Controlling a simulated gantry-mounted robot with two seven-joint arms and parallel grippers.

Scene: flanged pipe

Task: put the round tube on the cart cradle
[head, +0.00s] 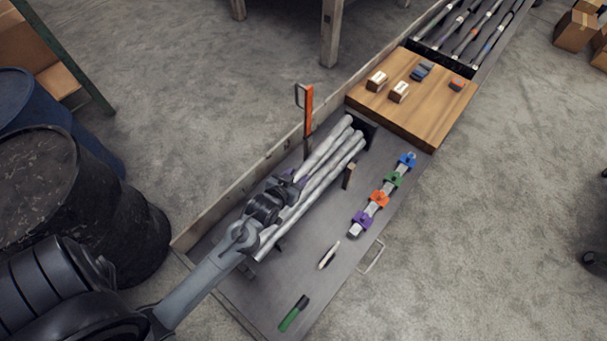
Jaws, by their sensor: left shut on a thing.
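Several long silver tubes (335,160) lie side by side along the left part of the grey cart deck. My left gripper (287,188) reaches down over the near half of this bundle and is shut on a round tube (325,148), which looks like the leftmost one. The gripper and wrist hide part of the tubes, so I cannot tell whether the held tube is lifted. A grey bar with purple, orange, green and blue clamps (379,198) lies to the right of the bundle. I cannot tell which part is the cradle. My right gripper is not in view.
An orange upright post (308,108) stands at the cart's left edge. A wooden board (420,98) with small boxes lies beyond the tubes, then a rack of dark tubes (465,38). A green marker (294,313) and a pale tool (329,254) lie on the deck. Dark barrels (75,200) stand left.

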